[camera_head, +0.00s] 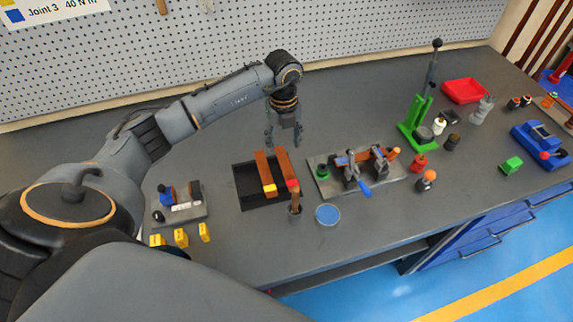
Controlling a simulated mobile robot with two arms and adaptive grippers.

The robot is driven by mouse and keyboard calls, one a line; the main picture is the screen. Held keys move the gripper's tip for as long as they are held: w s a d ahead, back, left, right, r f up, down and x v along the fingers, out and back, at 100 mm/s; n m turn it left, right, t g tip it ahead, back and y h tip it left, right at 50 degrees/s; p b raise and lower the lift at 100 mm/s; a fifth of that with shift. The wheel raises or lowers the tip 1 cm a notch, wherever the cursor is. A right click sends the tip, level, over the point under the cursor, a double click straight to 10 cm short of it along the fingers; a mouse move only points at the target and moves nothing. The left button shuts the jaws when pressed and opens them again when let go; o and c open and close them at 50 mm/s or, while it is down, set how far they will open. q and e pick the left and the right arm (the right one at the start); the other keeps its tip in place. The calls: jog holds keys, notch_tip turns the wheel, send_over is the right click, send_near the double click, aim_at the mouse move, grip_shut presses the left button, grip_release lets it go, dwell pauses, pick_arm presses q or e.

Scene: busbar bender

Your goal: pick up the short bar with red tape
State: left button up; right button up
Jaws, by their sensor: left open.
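Two copper-coloured bars lie side by side over a black tray (244,198) on the bench. The right one has red tape (292,184) near its front end, and its bare copper part (284,165) runs back below my gripper. The left bar (263,168) has yellow tape at its front end. My left gripper (284,144) points down at the back ends of the bars, open and empty, with its fingers apart. It looks just above or behind the red-taped bar; I cannot tell the exact gap. My right gripper is out of view.
A bending fixture (330,187) with a blue-handled clamp stands close on the right. Yellow blocks (181,237) lie front left. A green press (414,135) stands farther right. A pegboard (190,50) rises behind.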

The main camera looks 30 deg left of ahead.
aim_at(283, 157)
pick_arm(q)
jog(key=f, duration=0.2)
jog(key=f+p, duration=0.1)
jog(key=shift+s+a+f, duration=0.1)
jog(key=shift+s+f, duration=0.1)
jog(key=shift+s, duration=0.1)
jog(key=shift+f, duration=0.3)
grip_shut()
jog(key=shift+w+r, duration=0.1)
